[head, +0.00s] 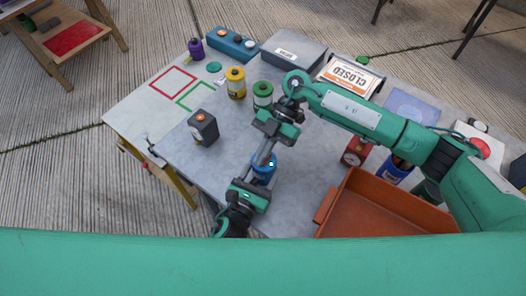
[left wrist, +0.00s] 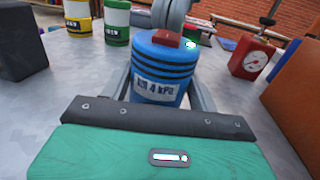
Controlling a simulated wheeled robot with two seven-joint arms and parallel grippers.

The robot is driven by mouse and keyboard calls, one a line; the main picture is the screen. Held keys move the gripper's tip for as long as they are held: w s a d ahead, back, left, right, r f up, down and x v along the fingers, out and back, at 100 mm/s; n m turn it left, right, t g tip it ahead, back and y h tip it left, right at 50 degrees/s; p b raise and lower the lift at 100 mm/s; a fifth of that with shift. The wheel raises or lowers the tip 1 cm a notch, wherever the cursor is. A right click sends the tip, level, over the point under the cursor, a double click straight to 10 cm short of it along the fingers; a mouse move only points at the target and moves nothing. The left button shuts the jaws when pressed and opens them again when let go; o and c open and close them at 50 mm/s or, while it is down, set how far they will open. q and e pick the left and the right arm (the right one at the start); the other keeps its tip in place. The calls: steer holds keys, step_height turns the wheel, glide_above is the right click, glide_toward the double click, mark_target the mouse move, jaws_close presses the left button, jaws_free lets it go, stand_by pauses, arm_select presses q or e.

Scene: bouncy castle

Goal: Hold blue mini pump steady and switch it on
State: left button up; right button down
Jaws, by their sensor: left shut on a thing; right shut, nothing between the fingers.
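The blue mini pump (head: 262,178) stands upright on the grey table. In the left wrist view the blue pump (left wrist: 150,55) has dark bands, a white label, a red-brown switch (left wrist: 176,38) on top and a bright cyan-white spot beside the switch. My left gripper (head: 258,181) is shut on the pump, with a finger on either side of its body. My right gripper (head: 264,158) is shut and empty, pointing down at the pump's top. Its fingertips (left wrist: 176,20) appear close behind the switch; whether they touch it is unclear.
Yellow (head: 236,84) and green (head: 263,95) canisters and a dark box with an orange button (head: 204,130) stand farther back. A red gauge box (head: 355,152) and an orange tray (head: 335,225) lie right of the pump.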

steer(key=r, duration=0.5)
steer(key=shift+w+d, duration=0.1)
steer(key=shift+w, duration=0.1)
steer(key=w+d+r, duration=0.3)
steer(key=w+r, duration=0.1)
steer(key=r, duration=0.3)
steer(key=shift+w+d+f, duration=0.1)
arm_select(q)
steer(key=o, duration=1.4)
